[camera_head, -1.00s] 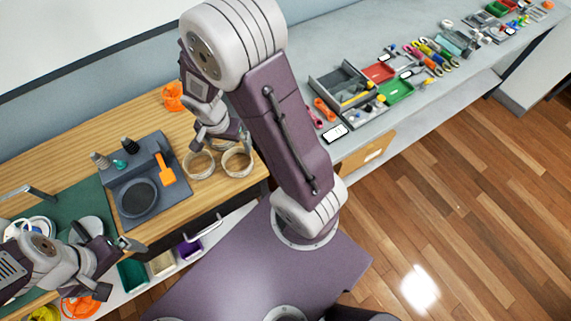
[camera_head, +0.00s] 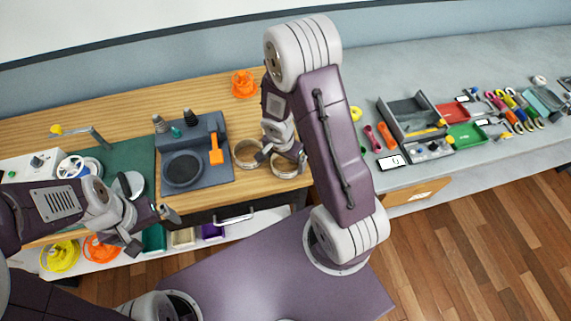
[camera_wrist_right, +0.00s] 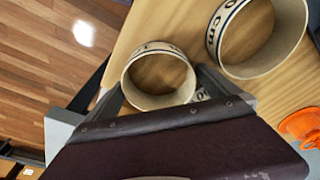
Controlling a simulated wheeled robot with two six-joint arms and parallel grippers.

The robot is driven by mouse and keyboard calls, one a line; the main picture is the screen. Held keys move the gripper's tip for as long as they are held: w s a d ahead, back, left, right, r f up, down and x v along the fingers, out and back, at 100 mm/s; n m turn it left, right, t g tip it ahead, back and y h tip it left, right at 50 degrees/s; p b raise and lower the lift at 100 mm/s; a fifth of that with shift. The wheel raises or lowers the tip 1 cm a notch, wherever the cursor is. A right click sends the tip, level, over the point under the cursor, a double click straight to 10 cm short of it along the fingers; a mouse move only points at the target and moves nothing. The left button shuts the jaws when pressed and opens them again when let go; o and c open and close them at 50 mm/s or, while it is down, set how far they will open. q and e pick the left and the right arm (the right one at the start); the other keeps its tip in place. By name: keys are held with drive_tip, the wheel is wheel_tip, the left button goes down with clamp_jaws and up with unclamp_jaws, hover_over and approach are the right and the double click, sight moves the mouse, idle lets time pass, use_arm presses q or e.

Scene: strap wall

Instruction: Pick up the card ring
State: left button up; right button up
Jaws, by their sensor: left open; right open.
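Two beige card rings stand on the wooden table in the head view, a left one (camera_head: 247,166) and a right one (camera_head: 284,175). My right gripper (camera_head: 281,158) is open above the right ring and partly hides it. In the right wrist view, one card ring (camera_wrist_right: 150,102) shows between my open right fingers (camera_wrist_right: 160,88), with its lower edge close to the gripper body. Whether the fingers touch it I cannot tell. The other, larger-looking ring (camera_wrist_right: 265,69), with cm markings, lies beyond at the upper right. My left gripper (camera_head: 154,229) is open and empty near the table's front edge.
Boxes and tools fill the grey bench (camera_head: 460,62) at right.

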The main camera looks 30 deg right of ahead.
drive_tip(key=shift+d, duration=0.15)
drive_tip(key=c, duration=1.1)
drive_tip(key=shift+r, duration=0.1)
